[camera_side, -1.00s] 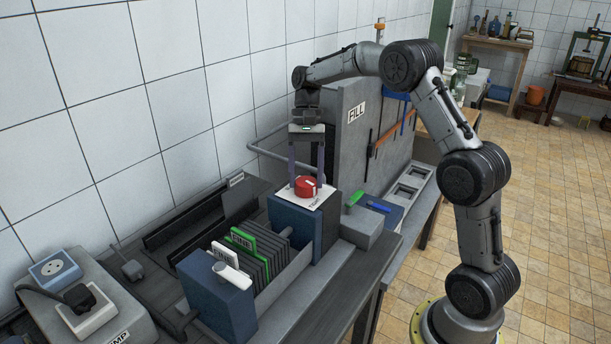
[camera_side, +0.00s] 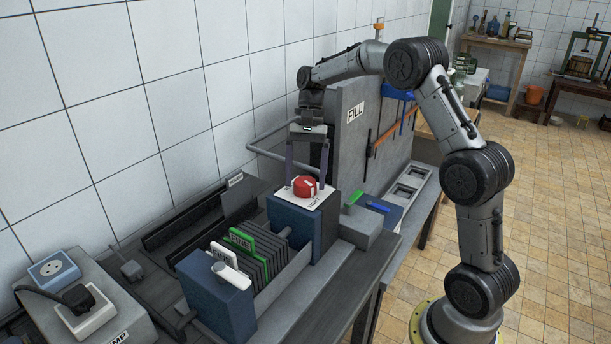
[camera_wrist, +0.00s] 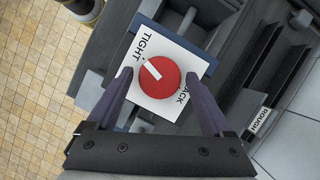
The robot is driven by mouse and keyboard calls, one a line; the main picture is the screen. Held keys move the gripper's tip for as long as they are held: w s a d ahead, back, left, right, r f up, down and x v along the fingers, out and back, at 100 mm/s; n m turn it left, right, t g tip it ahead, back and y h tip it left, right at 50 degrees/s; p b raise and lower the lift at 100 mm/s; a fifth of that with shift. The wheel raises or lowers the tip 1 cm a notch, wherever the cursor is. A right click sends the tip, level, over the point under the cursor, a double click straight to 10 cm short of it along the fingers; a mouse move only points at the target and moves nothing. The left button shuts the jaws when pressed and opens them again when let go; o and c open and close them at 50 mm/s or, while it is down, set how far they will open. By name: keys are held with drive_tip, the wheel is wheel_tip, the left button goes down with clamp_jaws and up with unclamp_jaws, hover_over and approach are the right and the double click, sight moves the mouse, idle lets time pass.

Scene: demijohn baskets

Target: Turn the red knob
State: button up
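The red knob (camera_side: 304,188) sits on a white label plate on top of a blue-grey block. In the wrist view the knob (camera_wrist: 162,84) has a white pointer mark slanting to the upper left, towards the word TIGHT (camera_wrist: 144,42). A second word on the plate, ending in ACK, is partly hidden by a finger. My gripper (camera_side: 306,180) points down over the knob, one finger on each side. In the wrist view my gripper (camera_wrist: 159,78) is open, with gaps between the fingers and the knob.
A tall grey panel marked FILL (camera_side: 356,112) stands behind the knob. A rack of dark plates with a green frame (camera_side: 241,242) is in front. A grey rail (camera_side: 268,160) runs behind left.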

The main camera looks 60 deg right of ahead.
drive_tip(key=shift+o, duration=0.4)
drive_tip(key=v, duration=1.3)
drive_tip(key=shift+d+r, duration=0.2)
drive_tip(key=shift+r, duration=0.15)
